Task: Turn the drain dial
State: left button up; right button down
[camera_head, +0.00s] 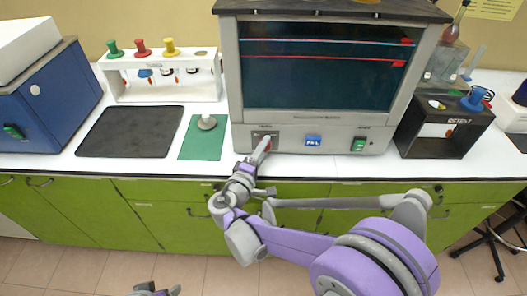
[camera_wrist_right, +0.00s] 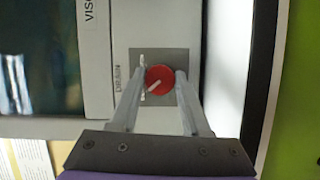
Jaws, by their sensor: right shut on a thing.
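The red drain dial (camera_wrist_right: 160,79) sits on a grey square plate (camera_wrist_right: 182,56) on the machine's front panel. The word "DRAIN" is printed beside it. The white line on the dial lies aslant. My right gripper (camera_wrist_right: 160,84) has one finger on each side of the dial and is shut on it. In the head view my right gripper (camera_head: 264,146) reaches the lower left of the machine's front and largely hides the dial. Only the tip of my left gripper (camera_head: 156,290) shows at the bottom edge, low in front of the cabinets.
A green mat (camera_head: 203,145) with a small metal piece (camera_head: 207,122), a black mat (camera_head: 130,133) and a white rack (camera_head: 160,92) stand left. A black box (camera_head: 437,137) stands right.

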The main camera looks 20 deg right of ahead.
jog(key=shift+n, duration=0.5)
jog(key=shift+c, duration=1.8)
grip_release()
jog(key=shift+t, duration=0.3)
jog(key=v, duration=1)
jog(key=shift+s+a+b, duration=0.3)
jog(key=shift+b, duration=0.1)
